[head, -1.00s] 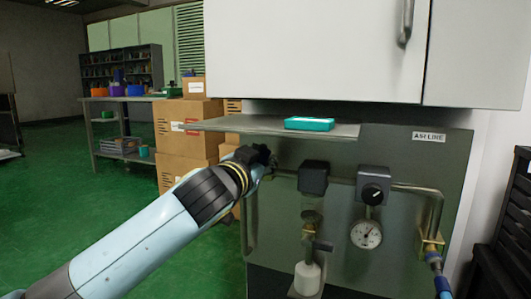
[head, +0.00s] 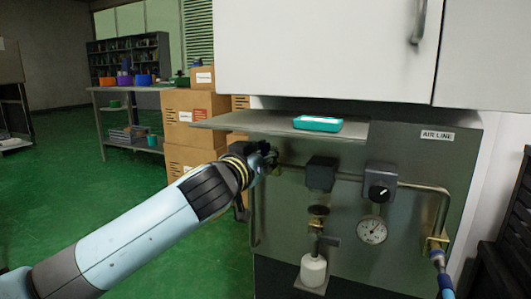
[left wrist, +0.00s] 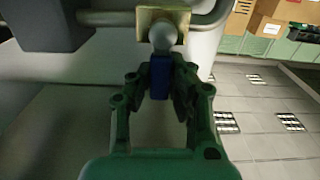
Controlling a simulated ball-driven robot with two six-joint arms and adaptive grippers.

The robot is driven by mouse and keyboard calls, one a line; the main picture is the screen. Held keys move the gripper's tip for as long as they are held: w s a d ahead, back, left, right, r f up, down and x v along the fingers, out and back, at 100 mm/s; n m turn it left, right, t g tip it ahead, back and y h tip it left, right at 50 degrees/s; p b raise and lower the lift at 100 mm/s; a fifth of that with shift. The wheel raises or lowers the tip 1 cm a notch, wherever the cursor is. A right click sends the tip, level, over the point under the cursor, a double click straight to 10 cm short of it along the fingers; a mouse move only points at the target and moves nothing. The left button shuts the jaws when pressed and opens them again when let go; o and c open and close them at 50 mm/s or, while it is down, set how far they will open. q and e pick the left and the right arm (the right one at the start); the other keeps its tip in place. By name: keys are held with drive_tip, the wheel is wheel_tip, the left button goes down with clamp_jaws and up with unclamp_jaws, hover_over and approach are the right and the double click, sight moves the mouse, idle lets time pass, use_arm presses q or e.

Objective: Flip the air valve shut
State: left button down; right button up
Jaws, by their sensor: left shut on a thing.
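The air valve shows in the left wrist view as a rounded grey metal body (left wrist: 164,36) on a brass-coloured block, with a blue lever (left wrist: 160,78) pointing toward my palm. My left gripper (left wrist: 160,88) has its fingers on both sides of the blue lever and is shut on it. In the head view my left gripper (head: 266,160) is at the left end of the horizontal pipe (head: 345,178) and hides the valve. The lever's angle to the pipe is hard to tell. My right gripper is not in view.
The grey air line panel (head: 405,155) carries a black-capped unit (head: 321,174), a regulator knob (head: 380,191) and a gauge (head: 372,230). A shelf (head: 240,121) with a teal case (head: 318,124) juts out above my gripper. Cardboard boxes (head: 190,130) stand behind at left.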

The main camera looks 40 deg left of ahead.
use_arm(q)
drive_tip(key=c, duration=1.2)
unclamp_jaws()
drive_tip(key=v, duration=1.2)
